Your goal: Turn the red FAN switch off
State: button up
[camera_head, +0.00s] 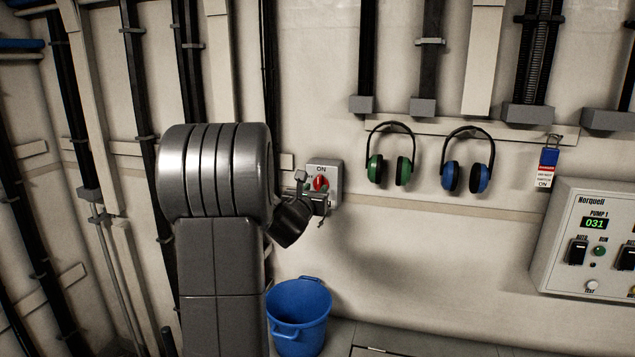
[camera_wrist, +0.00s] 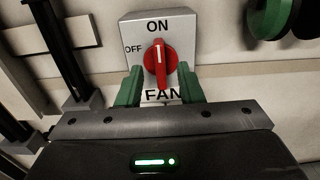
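The red FAN switch (camera_wrist: 159,65) is a rotary knob on a grey wall box (camera_wrist: 180,24) marked ON at the top, OFF at the left and FAN below. Its white pointer line stands upright, towards ON. In the head view the knob (camera_head: 320,183) shows small on the wall. My gripper (camera_wrist: 160,84) is open, with one green fingertip on each side of the knob's lower part. A gap seems to show between each finger and the knob; whether either touches cannot be told. My arm hides part of the box's left side in the head view.
Green ear defenders (camera_head: 375,168) and blue ear defenders (camera_head: 450,176) hang right of the box. A blue bucket (camera_head: 300,312) stands below. A Norquell pump panel (camera_head: 575,270) and a blue padlock tag (camera_head: 548,157) are farther right. Vertical pipes line the left.

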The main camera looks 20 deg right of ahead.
aim_at(318, 186)
jog(key=shift+p+x, duration=0.45)
jog(key=shift+x, duration=1.2)
jog(key=shift+c, duration=0.4)
grip_shut()
